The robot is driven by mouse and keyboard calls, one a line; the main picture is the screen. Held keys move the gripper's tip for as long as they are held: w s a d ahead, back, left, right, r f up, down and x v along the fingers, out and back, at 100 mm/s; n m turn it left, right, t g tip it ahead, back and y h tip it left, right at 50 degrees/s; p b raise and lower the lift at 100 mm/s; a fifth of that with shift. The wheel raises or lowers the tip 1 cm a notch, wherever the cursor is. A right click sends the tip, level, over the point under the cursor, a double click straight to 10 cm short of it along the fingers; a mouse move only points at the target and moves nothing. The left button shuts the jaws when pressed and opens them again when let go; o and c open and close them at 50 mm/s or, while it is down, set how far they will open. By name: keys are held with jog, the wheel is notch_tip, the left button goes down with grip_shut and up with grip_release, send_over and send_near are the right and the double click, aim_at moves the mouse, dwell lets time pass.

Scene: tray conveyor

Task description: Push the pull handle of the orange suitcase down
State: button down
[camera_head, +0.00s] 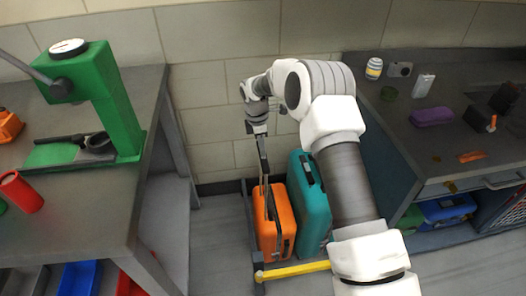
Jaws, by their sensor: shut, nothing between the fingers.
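My gripper (261,136) points down over the suitcase, at the upper end of the handle. It is shut with nothing held. The gripper and the handle's top overlap in the picture, so I cannot tell whether they touch. The fingertips are small and hard to make out.
A teal suitcase (311,207) stands close on the right of the orange one. A bench with a green press (105,100) is on the left; a cluttered dark bench (440,150) is on the right.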

jog(key=b, duration=1.2)
send_over(262, 207)
notch_tip(262, 207, down, 23)
notch_tip(262, 207, down, 4)
jog(key=shift+w+d+f, duration=0.1)
jog(key=shift+f, duration=0.1)
jog(key=shift+r, duration=0.1)
jog(key=a, duration=0.2)
jog(key=a+r, duration=0.1)
jog(key=shift+s, duration=0.25)
jog(key=shift+r, duration=0.1)
notch_tip(262, 207, up, 17)
jog(key=a+p, duration=0.1)
jog(key=p, duration=0.5)
jog(key=shift+s+a, duration=0.2)
jog(key=shift+a, duration=0.15)
